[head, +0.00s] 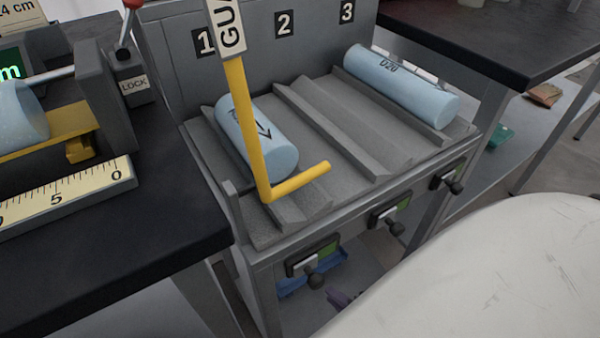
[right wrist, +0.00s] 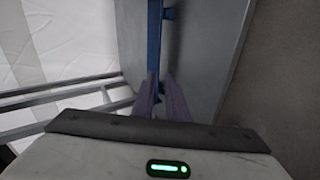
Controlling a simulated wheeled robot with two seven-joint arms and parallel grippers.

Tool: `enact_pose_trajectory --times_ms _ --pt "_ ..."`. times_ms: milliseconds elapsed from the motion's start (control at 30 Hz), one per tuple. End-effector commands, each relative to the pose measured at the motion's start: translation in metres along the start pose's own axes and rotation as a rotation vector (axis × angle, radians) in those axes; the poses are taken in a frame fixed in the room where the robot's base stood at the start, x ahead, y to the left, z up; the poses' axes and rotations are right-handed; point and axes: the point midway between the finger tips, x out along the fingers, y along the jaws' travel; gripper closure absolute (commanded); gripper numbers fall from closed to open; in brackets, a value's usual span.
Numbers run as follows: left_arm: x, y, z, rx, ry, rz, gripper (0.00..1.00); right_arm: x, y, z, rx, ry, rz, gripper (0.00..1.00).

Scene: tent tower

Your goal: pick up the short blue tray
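A blue piece, which seems to be the short blue tray (head: 326,262), shows low under the front of the grey rack in the head view, mostly hidden by the rack. In the right wrist view a narrow blue strip (right wrist: 154,45) stands upright in the picture, running down toward the purple fingers. My right gripper (right wrist: 160,85) has its two fingers apart, with the strip's lower end close to the gap. I cannot tell whether they touch it. In the head view the right gripper (head: 340,299) shows only as a small purple bit below the rack. My left gripper is out of view.
The grey rack (head: 350,125) has numbered lanes, with light blue cylinders in lanes 1 (head: 258,140) and 3 (head: 405,85). A yellow bent bar (head: 252,130) stands before lane 1. Latches with dark knobs line the rack's front. Dark tables flank it.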

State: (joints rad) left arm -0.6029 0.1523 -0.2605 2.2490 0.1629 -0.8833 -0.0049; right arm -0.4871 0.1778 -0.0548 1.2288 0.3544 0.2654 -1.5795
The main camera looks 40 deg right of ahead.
Motion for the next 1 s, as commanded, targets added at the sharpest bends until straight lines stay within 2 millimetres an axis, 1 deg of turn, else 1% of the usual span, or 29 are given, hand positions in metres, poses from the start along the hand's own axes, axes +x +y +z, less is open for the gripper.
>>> enact_pose_trajectory --times_ms 33,100,167,300,400,600,667,833,900,1000 --pt "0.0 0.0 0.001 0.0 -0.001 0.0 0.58 -0.002 -0.004 0.008 -0.035 -0.016 0.016 0.87" --pt "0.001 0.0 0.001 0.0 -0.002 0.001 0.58 -0.003 -0.006 0.015 -0.071 -0.031 0.036 0.87" --pt "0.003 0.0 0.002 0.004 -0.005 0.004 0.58 0.001 -0.006 0.019 -0.089 -0.037 0.047 0.87" --pt "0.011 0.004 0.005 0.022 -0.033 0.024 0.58 0.023 -0.006 0.021 -0.097 -0.04 0.054 0.87" --pt "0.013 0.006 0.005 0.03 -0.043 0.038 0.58 0.037 -0.005 0.021 -0.095 -0.04 0.053 0.87" --pt "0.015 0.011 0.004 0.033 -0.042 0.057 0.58 0.051 -0.004 0.022 -0.094 -0.039 0.051 0.87" --pt "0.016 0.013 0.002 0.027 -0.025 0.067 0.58 0.059 -0.005 0.024 -0.096 -0.039 0.052 0.87" --pt "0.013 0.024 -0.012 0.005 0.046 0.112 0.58 0.086 -0.005 0.028 -0.093 -0.038 0.053 0.87" --pt "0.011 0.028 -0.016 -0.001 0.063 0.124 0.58 0.093 -0.004 0.028 -0.094 -0.038 0.05 0.87" --pt "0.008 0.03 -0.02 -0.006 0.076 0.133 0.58 0.098 -0.002 0.029 -0.094 -0.039 0.049 0.87"
